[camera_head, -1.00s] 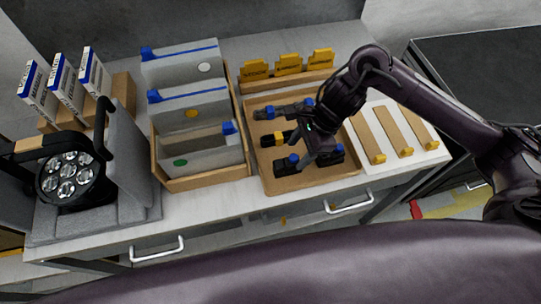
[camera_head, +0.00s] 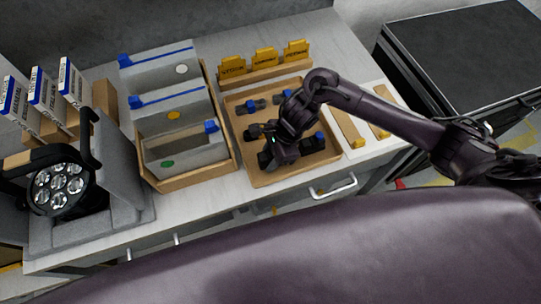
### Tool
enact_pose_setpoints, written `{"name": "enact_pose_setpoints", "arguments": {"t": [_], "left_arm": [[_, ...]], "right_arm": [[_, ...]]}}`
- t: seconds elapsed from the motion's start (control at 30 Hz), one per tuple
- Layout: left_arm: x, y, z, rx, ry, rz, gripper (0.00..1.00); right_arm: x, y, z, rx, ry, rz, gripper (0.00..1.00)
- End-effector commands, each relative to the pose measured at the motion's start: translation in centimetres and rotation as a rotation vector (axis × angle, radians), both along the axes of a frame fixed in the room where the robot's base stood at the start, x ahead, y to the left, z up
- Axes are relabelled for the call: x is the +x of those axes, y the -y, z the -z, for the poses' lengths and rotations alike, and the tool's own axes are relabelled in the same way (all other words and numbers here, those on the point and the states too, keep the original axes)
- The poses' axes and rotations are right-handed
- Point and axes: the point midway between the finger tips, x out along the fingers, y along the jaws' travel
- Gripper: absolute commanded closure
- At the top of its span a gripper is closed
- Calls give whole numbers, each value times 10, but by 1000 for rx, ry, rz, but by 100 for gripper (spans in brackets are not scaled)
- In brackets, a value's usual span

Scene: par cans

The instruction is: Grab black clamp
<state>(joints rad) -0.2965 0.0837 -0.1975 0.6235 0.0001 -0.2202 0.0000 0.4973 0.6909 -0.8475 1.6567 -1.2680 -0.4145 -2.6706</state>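A shallow wooden tray (camera_head: 289,174) on the white table holds several black clamps. One black clamp with blue knobs (camera_head: 258,104) lies at the tray's back. Another black clamp with blue knobs (camera_head: 312,143) lies at the front, partly behind my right gripper. A dark piece (camera_head: 250,131), which looks like the end of the middle clamp, shows left of the gripper. My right gripper (camera_head: 268,148) is low over the tray's middle and front, among the clamps. Its fingertips blend with the dark clamps, so I cannot tell whether it touches or holds one. My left gripper is out of view.
Grey dividers in a wooden box (camera_head: 199,177) stand left of the tray. Yellow tags in a wooden rack (camera_head: 265,75) stand behind it. A white board with wooden strips (camera_head: 356,147) lies at right. A lamp (camera_head: 62,187) and white-blue boxes (camera_head: 47,92) are at left.

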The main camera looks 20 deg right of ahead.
Motion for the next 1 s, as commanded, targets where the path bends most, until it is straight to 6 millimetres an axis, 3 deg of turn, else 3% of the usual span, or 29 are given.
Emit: {"name": "enact_pose_setpoints", "arguments": {"t": [0.03,0.23,0.67,0.87,1.0], "left_arm": [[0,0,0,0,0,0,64],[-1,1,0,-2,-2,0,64],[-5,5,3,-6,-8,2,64],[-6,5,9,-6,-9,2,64],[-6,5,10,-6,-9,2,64]], "right_arm": [[0,0,0,0,0,0,73],[0,0,0,0,0,0,100],[1,0,-11,2,3,-2,100],[3,0,-48,2,10,-4,100],[3,1,-96,-2,14,-4,100]]}}
